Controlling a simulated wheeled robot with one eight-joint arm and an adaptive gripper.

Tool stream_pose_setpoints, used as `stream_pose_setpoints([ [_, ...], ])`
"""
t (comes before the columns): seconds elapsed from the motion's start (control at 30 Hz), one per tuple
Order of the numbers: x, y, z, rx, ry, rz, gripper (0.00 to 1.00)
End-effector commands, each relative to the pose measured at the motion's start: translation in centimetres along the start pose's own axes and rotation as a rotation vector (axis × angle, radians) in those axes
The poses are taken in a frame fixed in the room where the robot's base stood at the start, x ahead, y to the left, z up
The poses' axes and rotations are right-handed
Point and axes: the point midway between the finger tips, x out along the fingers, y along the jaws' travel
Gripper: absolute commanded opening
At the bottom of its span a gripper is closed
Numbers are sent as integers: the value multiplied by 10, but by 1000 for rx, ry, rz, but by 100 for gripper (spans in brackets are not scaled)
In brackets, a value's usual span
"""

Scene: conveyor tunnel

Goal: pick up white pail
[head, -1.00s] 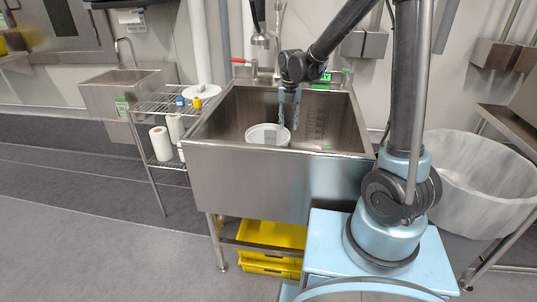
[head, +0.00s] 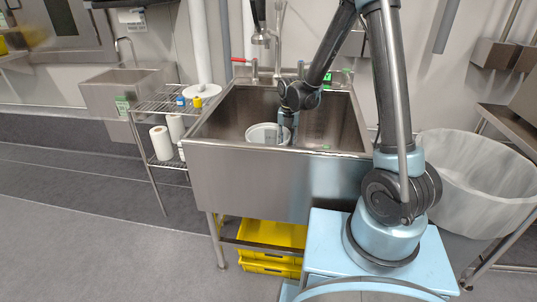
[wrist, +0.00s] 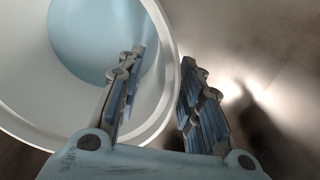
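The white pail (head: 259,136) stands inside the steel sink (head: 225,165), its upper part showing above the sink's front edge. In the wrist view the pail (wrist: 25,75) fills the upper left, with a light blue inside bottom. My gripper (head: 288,127) is down in the sink at the pail's right side. In the wrist view my gripper (wrist: 163,60) is open, one finger over the pail's opening and the other outside, with the rim between them. The rim is close to the outer finger; I cannot tell whether they touch. The pail's base is hidden in the head view.
The sink walls surround the pail, with a faucet (head: 277,45) at the back. A wire rack (head: 150,106) with paper rolls stands to the left. Yellow crates (head: 262,233) sit underneath. A lined bin (head: 470,175) stands to the right.

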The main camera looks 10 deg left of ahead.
Motion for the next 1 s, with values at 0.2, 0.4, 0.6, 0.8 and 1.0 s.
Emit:
stream_pose_setpoints([
  [0.2, 14, 0, 0, 0, 0, 0, 34],
  [0.4, 15, 0, 0, 0, 0, 0, 34],
  [0.6, 14, 0, 0, 0, 0, 0, 0],
  [0.8, 14, 0, 0, 0, 0, -1, 0],
  [1.0, 14, -1, 0, 1, 0, -1, 0],
])
